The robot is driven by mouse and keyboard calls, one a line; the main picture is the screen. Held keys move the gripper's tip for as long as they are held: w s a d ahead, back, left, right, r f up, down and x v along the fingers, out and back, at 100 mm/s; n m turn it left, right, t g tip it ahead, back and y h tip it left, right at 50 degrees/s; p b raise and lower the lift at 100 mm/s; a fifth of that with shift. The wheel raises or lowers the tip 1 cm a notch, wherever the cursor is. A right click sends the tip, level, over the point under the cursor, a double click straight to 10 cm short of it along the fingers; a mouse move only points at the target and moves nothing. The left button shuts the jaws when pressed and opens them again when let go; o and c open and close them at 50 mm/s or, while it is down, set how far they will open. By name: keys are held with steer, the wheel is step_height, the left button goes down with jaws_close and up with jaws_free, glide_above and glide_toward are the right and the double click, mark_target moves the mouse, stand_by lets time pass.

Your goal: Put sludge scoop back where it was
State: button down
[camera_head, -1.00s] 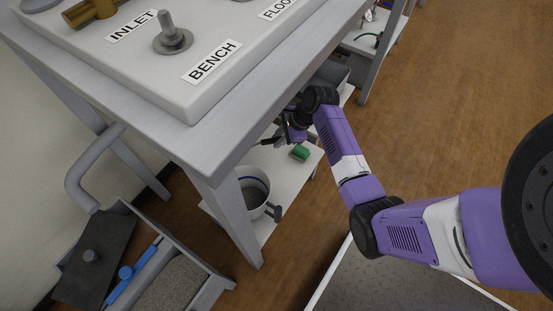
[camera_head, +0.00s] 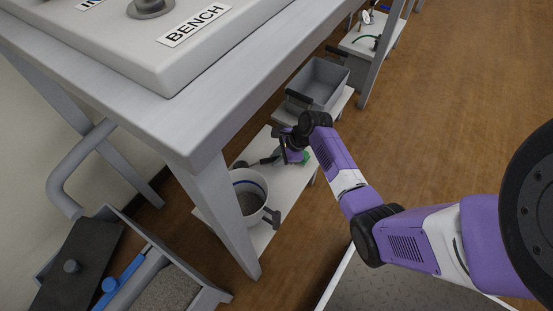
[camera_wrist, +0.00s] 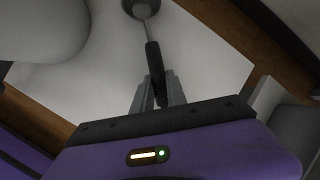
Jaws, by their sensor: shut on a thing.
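The sludge scoop has a black handle and a round dark head; in the wrist view (camera_wrist: 154,62) it points away from my gripper (camera_wrist: 157,92), whose jaws are shut on the handle. In the head view the scoop (camera_head: 258,162) sticks out to the left of my gripper (camera_head: 278,158), over the white lower shelf (camera_head: 288,195) beneath the bench. The scoop's head is close to the rim of a pale bucket. I cannot tell whether the scoop touches the shelf.
The pale bucket (camera_head: 262,182) with grey contents stands at the shelf's near end. A green item (camera_head: 306,158) lies beside my gripper, partly hidden. A grey bin (camera_head: 320,82) stands further back. The bench top (camera_head: 200,120) and its leg (camera_head: 222,210) are close obstacles.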

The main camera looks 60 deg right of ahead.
steer(key=c, duration=1.3)
jaws_free()
steer(key=shift+c, duration=0.2)
steer(key=p+v, duration=0.6)
steer(key=v, duration=0.6)
